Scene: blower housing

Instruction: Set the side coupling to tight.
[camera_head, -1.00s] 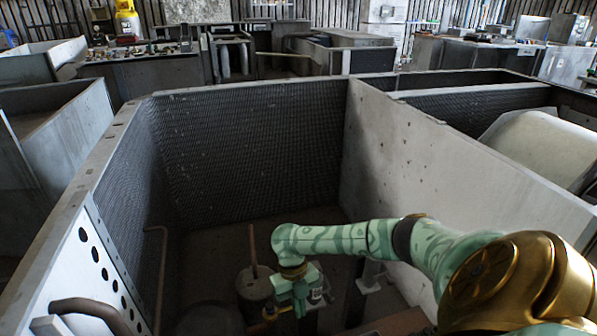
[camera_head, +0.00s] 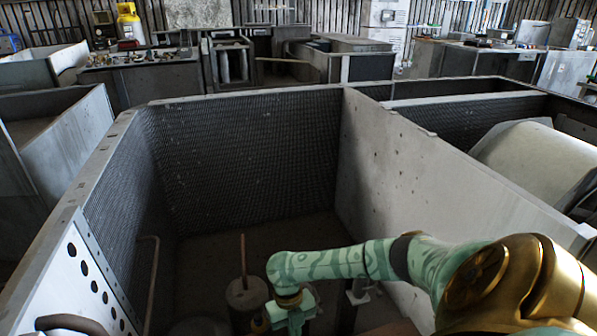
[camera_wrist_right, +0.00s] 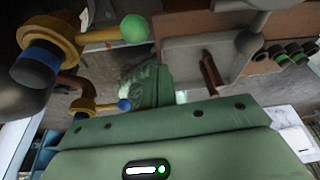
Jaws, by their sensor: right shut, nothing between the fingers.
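My right gripper (camera_wrist_right: 148,78) is shut and empty; in the head view its green wrist (camera_head: 290,312) is low inside the grey housing, with the fingertips cut off by the bottom edge. In the wrist view, a large gold collar (camera_wrist_right: 47,40) with a blue band has a lever ending in a green ball (camera_wrist_right: 134,28), left of and beyond the fingers. A smaller gold collar (camera_wrist_right: 84,104) with a blue-ball lever (camera_wrist_right: 124,105) sits below it, on the left. I cannot tell which one is the side coupling. My left gripper is not in view.
The housing's mesh-lined back wall (camera_head: 255,150) and pale partition (camera_head: 430,180) enclose my right arm. A drum with an upright rod (camera_head: 246,292) stands left of the wrist. In the wrist view, a grey block (camera_wrist_right: 210,55) and brown board (camera_wrist_right: 285,25) lie at the upper right.

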